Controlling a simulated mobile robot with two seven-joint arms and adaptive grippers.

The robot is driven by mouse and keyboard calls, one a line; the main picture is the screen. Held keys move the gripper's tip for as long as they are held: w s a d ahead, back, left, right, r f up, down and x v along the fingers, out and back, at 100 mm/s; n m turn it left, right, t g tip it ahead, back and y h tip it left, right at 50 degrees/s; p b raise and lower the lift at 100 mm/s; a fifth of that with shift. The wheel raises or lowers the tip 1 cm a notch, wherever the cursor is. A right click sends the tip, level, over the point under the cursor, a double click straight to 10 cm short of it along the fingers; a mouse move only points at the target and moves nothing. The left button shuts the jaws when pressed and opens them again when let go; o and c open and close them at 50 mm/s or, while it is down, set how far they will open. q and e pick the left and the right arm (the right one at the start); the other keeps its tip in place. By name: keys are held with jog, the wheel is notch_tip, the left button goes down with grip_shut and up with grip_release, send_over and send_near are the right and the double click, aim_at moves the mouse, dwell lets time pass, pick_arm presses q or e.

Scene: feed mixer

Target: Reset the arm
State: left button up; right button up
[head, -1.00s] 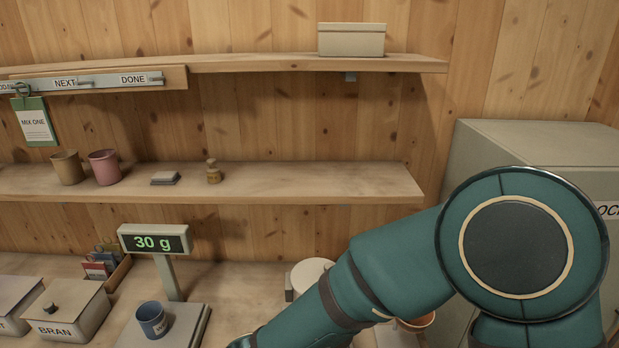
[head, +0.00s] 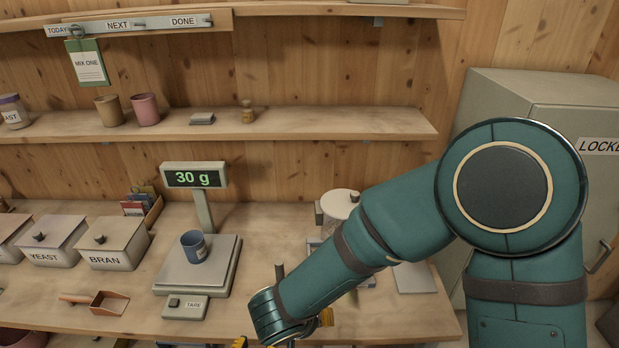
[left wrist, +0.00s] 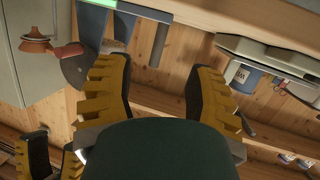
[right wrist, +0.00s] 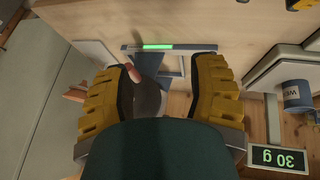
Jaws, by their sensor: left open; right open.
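My right arm (head: 400,228) crosses the right of the head view, bent at a large round joint, its wrist low at the bottom centre. My right gripper (right wrist: 158,75) is open in its wrist view, with nothing between its yellow fingers. It points towards a table area with a lit green strip (right wrist: 158,46) beyond. My left gripper (left wrist: 155,75) is open and empty in its wrist view. My right gripper's yellow fingers also show at that view's lower left. The left arm does not show clearly in the head view.
A scale (head: 220,258) carries a blue cup (head: 194,246), and its display (head: 194,178) reads 30 g. Lidded bins (head: 113,244) and a scoop (head: 97,302) stand left. A white drum-shaped vessel (head: 340,205) is partly behind my arm. A grey locker (head: 535,95) stands right.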

jog(key=w+d+f+m+y+b, duration=0.1)
jog(key=w+d+f+y+b, duration=0.15)
jog(key=f, duration=0.55)
jog(key=w+d+f+y+b, duration=0.1)
jog(key=d+f+b, duration=0.1)
jog(key=d+f, duration=0.35)
pick_arm(q)
jog(key=s+d+f+n+g+b, duration=0.1)
jog(key=s+f+g+b, duration=0.1)
jog(key=f+g, duration=0.4)
jog(key=s+d+f+n+g+b, duration=0.1)
jog(key=s+f+n+g+b, duration=0.1)
jog(key=s+f+g, duration=0.2)
notch_tip(320, 180, down, 2)
jog(key=g, duration=0.2)
jog(key=shift+s+g, duration=0.25)
jog(key=shift+g, duration=0.15)
pick_arm(e)
jog(key=s+d+f+m+g+y, duration=0.1)
jog(key=s+d+f+g+y, duration=0.1)
jog(key=s+f, duration=0.7)
notch_tip(320, 180, down, 4)
jog(key=shift+d+r+g+y, duration=0.1)
jog(key=shift+d+g+y, duration=0.25)
jog(key=shift+g+y, duration=0.3)
pick_arm(q)
jog(key=shift+d, duration=0.1)
pick_arm(e)
jog(key=shift+s, duration=0.1)
